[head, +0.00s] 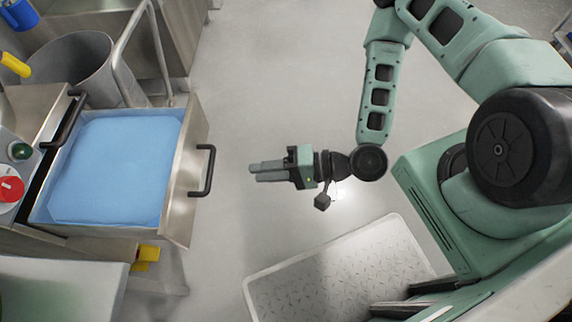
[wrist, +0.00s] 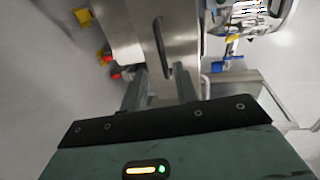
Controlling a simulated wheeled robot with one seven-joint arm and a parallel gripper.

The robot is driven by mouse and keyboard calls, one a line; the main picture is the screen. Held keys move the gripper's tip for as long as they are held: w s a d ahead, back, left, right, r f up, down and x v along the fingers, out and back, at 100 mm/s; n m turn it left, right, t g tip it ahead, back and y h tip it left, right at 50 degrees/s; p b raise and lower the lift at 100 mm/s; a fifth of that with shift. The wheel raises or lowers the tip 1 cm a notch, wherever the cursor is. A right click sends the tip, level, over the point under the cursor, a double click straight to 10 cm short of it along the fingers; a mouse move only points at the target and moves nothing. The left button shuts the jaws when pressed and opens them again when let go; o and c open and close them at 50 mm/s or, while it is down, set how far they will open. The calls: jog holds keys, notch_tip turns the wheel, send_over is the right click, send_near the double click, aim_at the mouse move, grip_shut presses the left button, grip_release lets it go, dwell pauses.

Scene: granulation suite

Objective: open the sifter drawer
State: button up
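The sifter drawer (head: 188,165) is a steel drawer standing pulled out to the right of its housing, with a blue surface (head: 115,165) filling its inside in the head view. Its black bar handle (head: 208,170) is on the right-hand front panel. The handle also shows in the wrist view (wrist: 161,47), ahead of the fingers. My gripper (head: 254,172) is to the right of the handle, apart from it and pointing toward it. In the wrist view my gripper (wrist: 160,80) has its two fingers apart with nothing between them.
A second black handle (head: 62,122) is on the steel unit to the left, near a red knob (head: 11,188). A grey bin (head: 75,65) and a steel rail (head: 155,45) stand behind the drawer. Open floor (head: 265,85) lies around my gripper; a ridged tray (head: 250,287) is at lower middle.

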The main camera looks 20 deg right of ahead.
jog(key=p+v, duration=0.1)
jog(key=v, duration=0.3)
jog(key=shift+d, duration=0.15)
dwell(0.4)
